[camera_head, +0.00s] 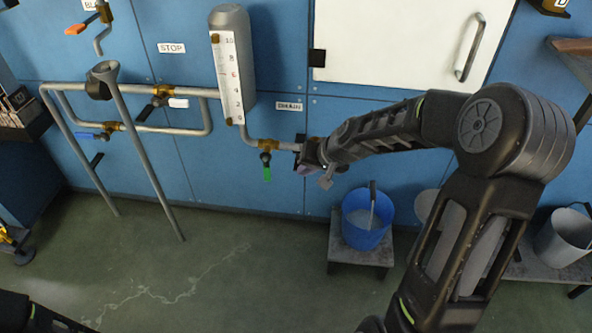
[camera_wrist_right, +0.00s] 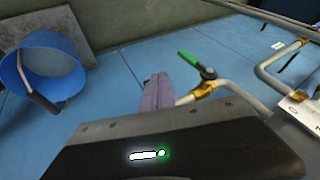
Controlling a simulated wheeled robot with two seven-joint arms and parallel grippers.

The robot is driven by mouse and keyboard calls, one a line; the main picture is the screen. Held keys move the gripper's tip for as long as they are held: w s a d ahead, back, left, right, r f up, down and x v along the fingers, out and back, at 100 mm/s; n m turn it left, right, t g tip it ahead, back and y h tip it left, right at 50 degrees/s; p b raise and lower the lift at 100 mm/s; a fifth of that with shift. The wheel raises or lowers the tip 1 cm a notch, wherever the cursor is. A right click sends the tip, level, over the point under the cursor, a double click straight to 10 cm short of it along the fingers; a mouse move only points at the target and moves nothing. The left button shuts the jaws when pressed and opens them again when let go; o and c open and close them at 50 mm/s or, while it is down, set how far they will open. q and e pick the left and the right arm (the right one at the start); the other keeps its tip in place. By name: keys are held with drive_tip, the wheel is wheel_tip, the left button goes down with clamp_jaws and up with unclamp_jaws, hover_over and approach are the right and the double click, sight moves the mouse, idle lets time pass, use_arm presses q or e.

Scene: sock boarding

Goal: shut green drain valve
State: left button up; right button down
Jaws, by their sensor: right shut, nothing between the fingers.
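The green drain valve has a brass body (camera_head: 268,145) on the short pipe under the gauge tank, beside the DRAIN label (camera_head: 289,106). Its green handle (camera_head: 267,172) hangs down, crosswise to the level pipe. In the right wrist view the green handle (camera_wrist_right: 188,58) shows beyond the fingers, apart from them. My right gripper (camera_head: 313,172) is just right of the valve near the pipe's outlet end. Its fingers (camera_wrist_right: 158,92) are together and empty. Whether it touches the pipe end is unclear. My left gripper is out of view.
A blue bucket (camera_head: 366,228) stands on a low stool (camera_head: 345,257) below and right of the valve. Other valves have a white handle (camera_head: 178,103), a blue handle (camera_head: 88,136) and an orange handle (camera_head: 76,28). A grey funnel pipe (camera_head: 142,155) stands left. Floor in front is clear.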

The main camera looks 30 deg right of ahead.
drive_tip(key=shift+v, duration=1.2)
drive_tip(key=shift+d, duration=0.15)
